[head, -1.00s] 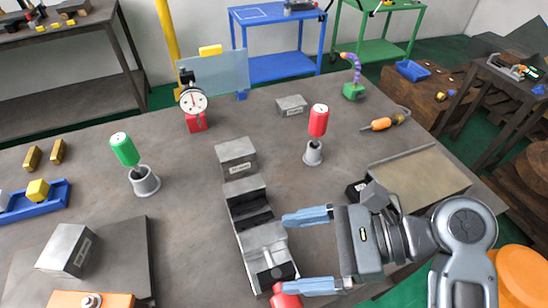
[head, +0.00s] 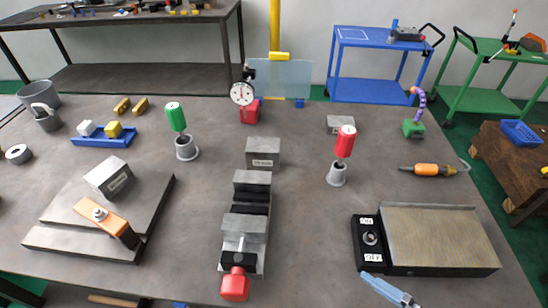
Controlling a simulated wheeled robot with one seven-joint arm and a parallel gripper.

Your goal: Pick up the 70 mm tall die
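Three grey metal blocks with small labels could be dies. One block (head: 263,153) stands mid-table just behind the vise (head: 252,200); its label is too small to read surely. A second block (head: 108,177) rests on the stepped plate at left. A third, smaller block (head: 340,124) lies farther back, behind the red-handled tool.
The red-capped vise handle (head: 235,284) points to the front. A red-handled tool (head: 345,142) and a green-handled tool (head: 176,117) stand in grey holders. The ridged chuck (head: 438,240) fills the right front. An orange clamp (head: 105,220) lies on the left plate (head: 60,238).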

